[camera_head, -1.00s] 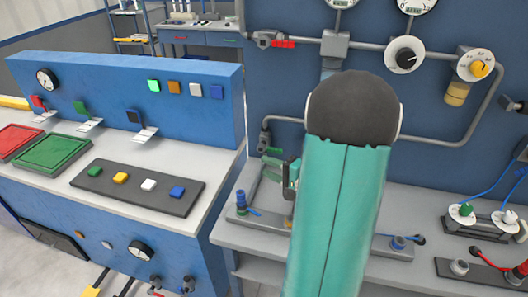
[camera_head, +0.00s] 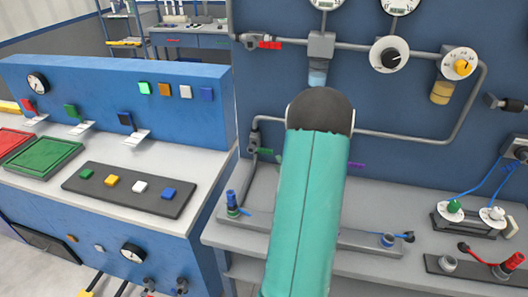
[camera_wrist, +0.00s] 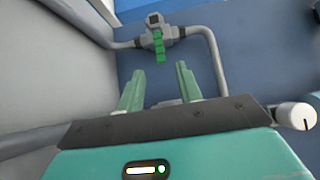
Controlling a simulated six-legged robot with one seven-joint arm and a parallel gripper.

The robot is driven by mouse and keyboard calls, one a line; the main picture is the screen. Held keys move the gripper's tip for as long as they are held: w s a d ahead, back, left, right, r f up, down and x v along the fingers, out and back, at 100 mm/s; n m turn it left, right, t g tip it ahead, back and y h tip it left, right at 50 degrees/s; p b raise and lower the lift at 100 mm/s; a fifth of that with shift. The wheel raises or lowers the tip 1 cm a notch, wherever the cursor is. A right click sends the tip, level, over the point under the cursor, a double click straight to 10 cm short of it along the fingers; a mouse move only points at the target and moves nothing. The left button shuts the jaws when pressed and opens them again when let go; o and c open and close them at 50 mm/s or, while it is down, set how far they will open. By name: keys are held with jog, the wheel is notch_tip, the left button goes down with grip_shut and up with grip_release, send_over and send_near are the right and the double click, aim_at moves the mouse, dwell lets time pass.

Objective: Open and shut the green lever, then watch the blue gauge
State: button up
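The green lever (camera_wrist: 159,45) hangs from a grey valve (camera_wrist: 154,20) on a pipe in the wrist view. It also shows in the head view (camera_head: 266,152), beside my teal arm. My gripper (camera_wrist: 160,82) is open and empty in the wrist view. Its two teal fingers point toward the lever, which lies beyond the fingertips, between their lines and apart from them. In the head view my arm hides the gripper. Two white dials (camera_head: 399,5) are cut off at the top edge; I cannot tell which gauge is the blue one.
A red lever (camera_head: 270,45) sits on the upper pipe. A purple handle (camera_head: 356,165) shows right of my arm. A blue-handled fitting (camera_head: 233,203) stands on the grey bench, left of my arm. A blue console (camera_head: 110,90) with buttons and switches fills the left.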

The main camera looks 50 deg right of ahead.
aim_at(267, 152)
jog(key=x, duration=1)
jog(key=shift+a, duration=0.1)
grip_shut()
